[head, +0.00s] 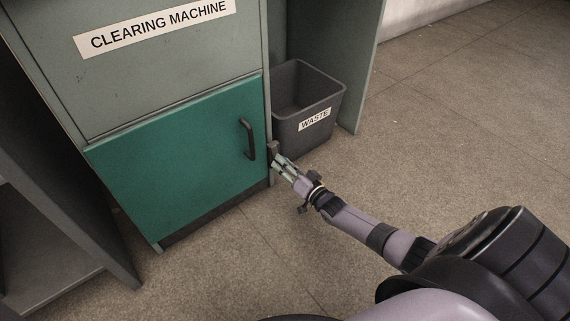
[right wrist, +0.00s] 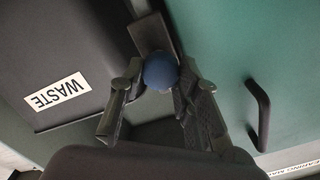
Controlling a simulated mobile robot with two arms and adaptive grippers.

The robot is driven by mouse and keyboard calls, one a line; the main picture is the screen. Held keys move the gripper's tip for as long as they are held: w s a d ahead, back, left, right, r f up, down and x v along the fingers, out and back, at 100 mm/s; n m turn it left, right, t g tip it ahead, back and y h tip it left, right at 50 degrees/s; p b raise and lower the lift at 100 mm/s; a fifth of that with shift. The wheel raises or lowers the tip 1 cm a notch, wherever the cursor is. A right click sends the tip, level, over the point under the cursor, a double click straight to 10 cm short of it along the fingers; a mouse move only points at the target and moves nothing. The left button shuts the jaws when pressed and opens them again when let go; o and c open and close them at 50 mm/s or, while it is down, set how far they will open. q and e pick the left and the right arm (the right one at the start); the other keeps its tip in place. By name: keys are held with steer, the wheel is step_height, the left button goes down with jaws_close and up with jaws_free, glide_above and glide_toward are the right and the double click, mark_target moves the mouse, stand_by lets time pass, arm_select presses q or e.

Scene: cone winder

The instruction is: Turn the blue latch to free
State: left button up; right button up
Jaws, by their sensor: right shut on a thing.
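The blue latch knob (right wrist: 160,71) is round and shows in the right wrist view, at the edge of the teal door, on a dark bar. My right gripper (right wrist: 152,88) has its fingers on both sides of the knob and is shut on it. In the head view my right gripper (head: 277,160) is at the right edge of the teal door (head: 180,160), low beside the cabinet, and hides the knob. The door is closed. My left gripper is not in view.
A dark door handle (head: 247,140) stands out left of the gripper. A grey waste bin (head: 309,110) stands just behind and right of it. A grey cabinet frame (head: 50,170) is at the far left. The floor at right is clear.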

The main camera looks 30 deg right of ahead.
steer(key=shift+m, duration=0.9)
steer(key=o, duration=1.1)
steer(key=shift+o, duration=0.2)
steer(key=s+d, duration=0.1)
steer(key=s, duration=1.1)
